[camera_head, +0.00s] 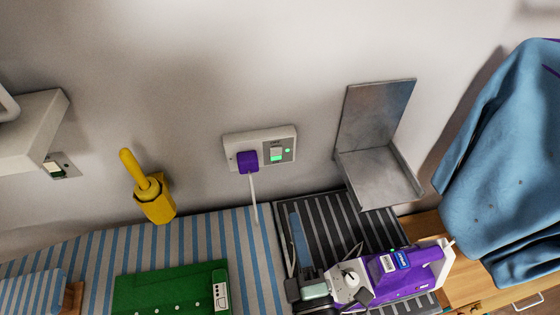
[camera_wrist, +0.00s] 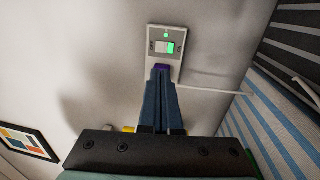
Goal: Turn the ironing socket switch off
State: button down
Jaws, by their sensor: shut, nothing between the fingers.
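The ironing socket (camera_head: 232,139) is a pale wall plate with a purple plug (camera_head: 247,162) on its left. A green and white rocker switch (camera_head: 276,154) and a glowing green light (camera_head: 288,151) sit to the right. In the wrist view, the switch (camera_wrist: 171,48) and light (camera_wrist: 166,35) show above the plug (camera_wrist: 162,67). My gripper (camera_head: 294,214) is below and to the right of the socket in the head view, apart from it there. Its blue fingers (camera_wrist: 162,80) are shut and empty, pointing towards the socket; they cover part of the plug in the wrist view.
A white cord (camera_head: 253,198) hangs from the plug. A metal holder (camera_head: 378,120) juts from the wall at right. A yellow brush holder (camera_head: 155,203) stands left. A purple and white appliance (camera_head: 420,270) lies beside my gripper. Wall around the socket is bare.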

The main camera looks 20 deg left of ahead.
aim_at(278, 149)
jog(key=p+x, duration=0.1)
jog(key=x, duration=1.3)
jog(key=shift+p, duration=0.4)
jog(key=shift+w+a+r+p, duration=0.15)
jog(key=shift+w+r+p, duration=0.15)
jog(key=shift+r+p, duration=0.55)
jog(key=shift+p, duration=0.3)
jog(key=shift+r+p, duration=0.15)
jog(key=shift+p, duration=0.95)
jog(key=shift+a+f+g, duration=0.1)
jog(key=shift+f+g, duration=0.2)
jog(key=shift+s, duration=0.15)
